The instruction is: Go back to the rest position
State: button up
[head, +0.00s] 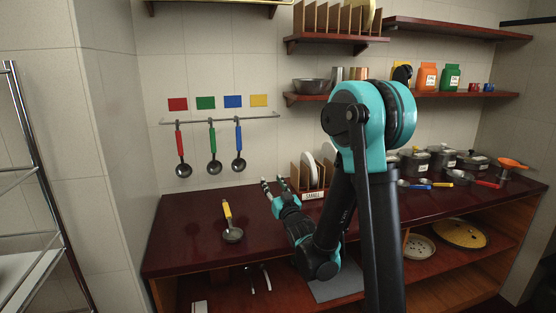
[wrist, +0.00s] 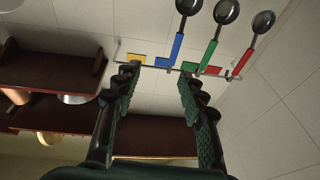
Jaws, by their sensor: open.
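My gripper (head: 274,184) is open and empty above the dark red counter (head: 180,215), left of a wooden plate rack (head: 303,172) in the head view. In the wrist view my gripper's two fingers (wrist: 158,85) stand wide apart with nothing between them. A yellow-handled ladle (head: 229,220) lies on the counter, left of my gripper and apart from it. Red (head: 181,150), green (head: 212,148) and blue (head: 239,147) ladles hang from the wall rail (head: 220,119). The wrist view shows this rail upside down, with the blue ladle (wrist: 178,40) nearest the fingers.
Several pots (head: 414,162) and more utensils stand on the right of the counter. Wall shelves (head: 410,96) hold a bowl (head: 312,86) and canisters (head: 427,77). A metal rack (head: 30,170) stands at far left. The counter left of the yellow ladle is clear.

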jog(key=s+d+f+m+g+h, duration=0.1)
jog(key=s+d+f+g+h, duration=0.1)
jog(key=d+f, duration=0.1)
jog(key=s+d+f+m+g+h, duration=0.1)
jog(key=s+d+f+g+h, duration=0.1)
jog(key=d, duration=0.4)
jog(key=s+d+f+g+h, duration=0.1)
jog(key=s+d+f+g, duration=0.1)
jog(key=s+d+f, duration=0.1)
jog(key=shift+s+d+f+m+g+h, duration=0.15)
jog(key=shift+s+d+f+m+h, duration=0.05)
jog(key=shift+d+f, duration=0.3)
jog(key=shift+s+d+f+m+g+h, duration=0.2)
jog(key=shift+d+f, duration=0.2)
jog(key=shift+f, duration=0.2)
jog(key=s+d+f+g, duration=0.2)
jog(key=s+f, duration=0.1)
jog(key=s, duration=0.4)
jog(key=s+d+f+m+g+h, duration=0.1)
jog(key=s+d+f+g, duration=0.1)
jog(key=s, duration=0.5)
jog(key=s+d+f+g, duration=0.3)
jog(key=s+f+g, duration=0.1)
jog(key=s, duration=0.4)
jog(key=shift+f+h, duration=0.3)
jog(key=shift+f, duration=0.4)
